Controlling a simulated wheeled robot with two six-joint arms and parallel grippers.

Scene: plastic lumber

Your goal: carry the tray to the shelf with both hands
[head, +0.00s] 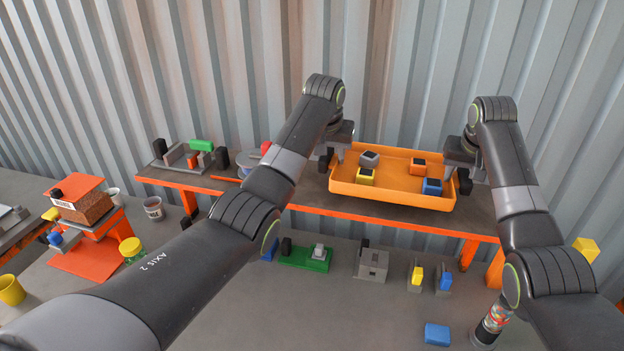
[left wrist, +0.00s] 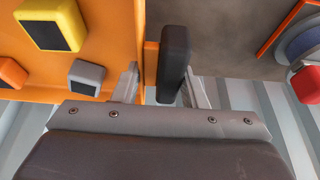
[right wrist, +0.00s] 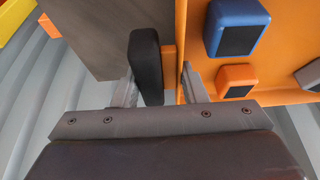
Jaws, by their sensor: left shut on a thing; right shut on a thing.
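The orange tray (head: 390,190) is at the shelf (head: 280,192), over the right part of its grey top; I cannot tell whether it touches the shelf. It holds a grey block (head: 369,159), a yellow block (head: 366,177), an orange block (head: 418,166) and a blue block (head: 432,187), all with dark faces. My left gripper (head: 331,158) is shut on the tray's black left handle (left wrist: 174,58). My right gripper (head: 466,176) is shut on the black right handle (right wrist: 145,62). The tray looks about level.
On the shelf's left stand a grey rack with blocks (head: 182,155) and a grey round thing with a red block (head: 265,148). A corrugated wall (head: 400,60) is close behind. Below, the bench holds a green board (head: 306,256), a blue block (head: 437,334) and a jar (head: 493,322).

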